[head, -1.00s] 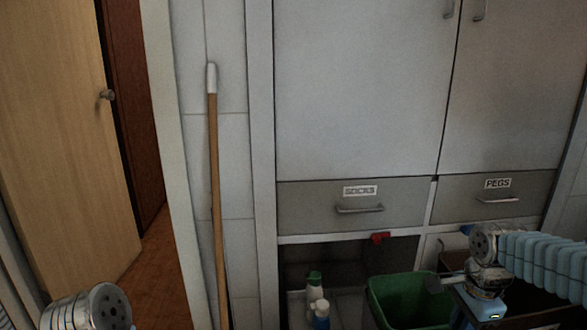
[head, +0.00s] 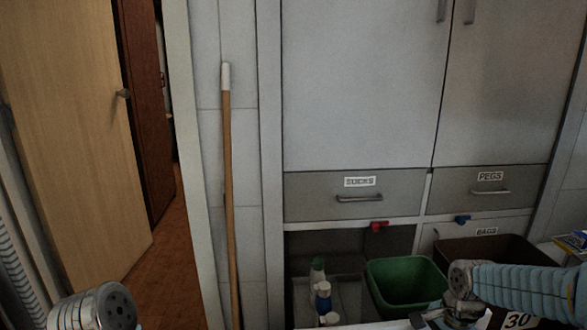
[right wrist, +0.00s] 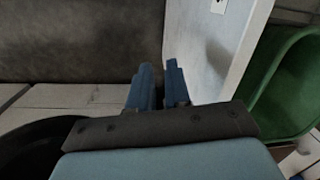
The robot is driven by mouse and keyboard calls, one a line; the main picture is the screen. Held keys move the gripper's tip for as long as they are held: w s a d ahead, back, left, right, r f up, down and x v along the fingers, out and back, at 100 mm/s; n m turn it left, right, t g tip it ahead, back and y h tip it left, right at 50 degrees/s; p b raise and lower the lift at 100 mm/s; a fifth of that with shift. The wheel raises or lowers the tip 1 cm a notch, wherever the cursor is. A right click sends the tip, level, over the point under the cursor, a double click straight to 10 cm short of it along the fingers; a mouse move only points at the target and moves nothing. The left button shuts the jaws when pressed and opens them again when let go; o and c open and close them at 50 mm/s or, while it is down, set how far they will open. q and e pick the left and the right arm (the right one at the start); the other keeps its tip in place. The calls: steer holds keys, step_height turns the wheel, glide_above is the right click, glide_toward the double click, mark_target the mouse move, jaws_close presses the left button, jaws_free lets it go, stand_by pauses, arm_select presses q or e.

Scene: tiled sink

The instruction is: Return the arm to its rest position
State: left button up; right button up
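My right arm (head: 525,288) comes in from the right edge of the head view, low in front of the cabinet, with its wrist end at the bottom edge. In the right wrist view my right gripper (right wrist: 160,72) shows two blue fingers a small gap apart, with nothing between them. My left arm (head: 92,310) shows only as a rounded joint at the lower left of the head view. My left gripper is out of view.
A green bin (head: 405,282) and a brown bin (head: 488,252) stand by my right arm. Bottles (head: 322,297) stand on the low shelf. A broom handle (head: 228,180) leans on the tiles. A wooden door (head: 75,130) stands at left.

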steer(key=s+a+f+n+y, duration=0.1)
steer(key=a+f+n, duration=0.15)
steer(key=f, duration=0.35)
steer(key=s+a+f+n, duration=0.1)
steer(key=s+a+f, duration=0.15)
steer(key=f, duration=0.45)
steer(key=s+a+f+n+y, duration=0.1)
steer(key=a+f+n, duration=0.1)
steer(key=a+f, duration=0.3)
steer(key=s+a+f+n+g+y, duration=0.1)
steer(key=s+a+f+n, duration=0.45)
steer(key=s+f, duration=0.65)
steer(key=shift+n+t, duration=0.4)
steer(key=shift+n, duration=0.4)
steer(key=a, duration=0.1)
steer(key=w+a+r, duration=0.1)
steer(key=w+a, duration=0.1)
steer(key=a, duration=0.1)
steer(key=shift+w+r, duration=0.1)
steer(key=shift+r, duration=0.3)
steer(key=shift+c, duration=0.3)
